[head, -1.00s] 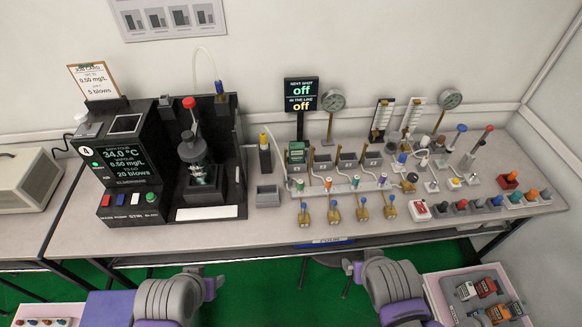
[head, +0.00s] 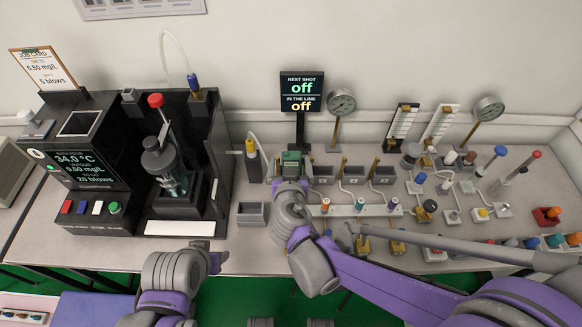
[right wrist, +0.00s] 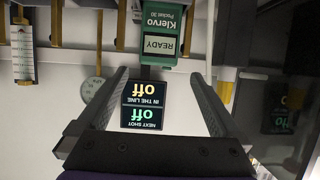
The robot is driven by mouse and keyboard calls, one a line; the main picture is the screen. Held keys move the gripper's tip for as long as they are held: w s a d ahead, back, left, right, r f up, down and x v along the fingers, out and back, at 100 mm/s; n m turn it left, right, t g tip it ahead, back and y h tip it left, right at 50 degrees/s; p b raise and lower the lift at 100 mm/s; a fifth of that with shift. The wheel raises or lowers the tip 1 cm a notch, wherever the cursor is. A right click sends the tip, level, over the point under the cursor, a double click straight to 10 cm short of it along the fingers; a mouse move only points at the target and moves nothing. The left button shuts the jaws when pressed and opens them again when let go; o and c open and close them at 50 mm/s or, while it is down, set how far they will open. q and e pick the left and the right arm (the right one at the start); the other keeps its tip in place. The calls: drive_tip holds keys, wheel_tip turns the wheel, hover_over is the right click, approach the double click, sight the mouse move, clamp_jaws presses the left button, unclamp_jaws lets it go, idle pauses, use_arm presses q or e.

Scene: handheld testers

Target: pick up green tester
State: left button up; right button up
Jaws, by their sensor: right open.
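The green tester (head: 291,157) stands in the leftmost of a row of dark holders at the back middle of the table. It also shows upside down in the right wrist view (right wrist: 160,38), with the label "Klervo Pocket 30" and a screen reading "READY". My right gripper (head: 290,182) is just in front of it in the head view, hiding its lower part. In the right wrist view the fingers (right wrist: 160,78) are spread wide and empty, with the tester beyond their tips. My left gripper (head: 214,262) is at the table's front edge; its jaws are not clear.
A black bath machine (head: 185,160) stands left, with a grey box (head: 251,213) beside it. A sign reading "off" (head: 301,92) and a gauge (head: 341,102) stand behind the holders. Valves, small bottles and tubes (head: 445,185) crowd the right side, partly under my right arm.

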sight(291, 155)
drive_tip(key=x, duration=0.5)
drive_tip(key=shift+w+d+f, duration=0.15)
drive_tip(key=shift+w+f, duration=0.05)
drive_tip(key=shift+f, duration=0.05)
clamp_jaws()
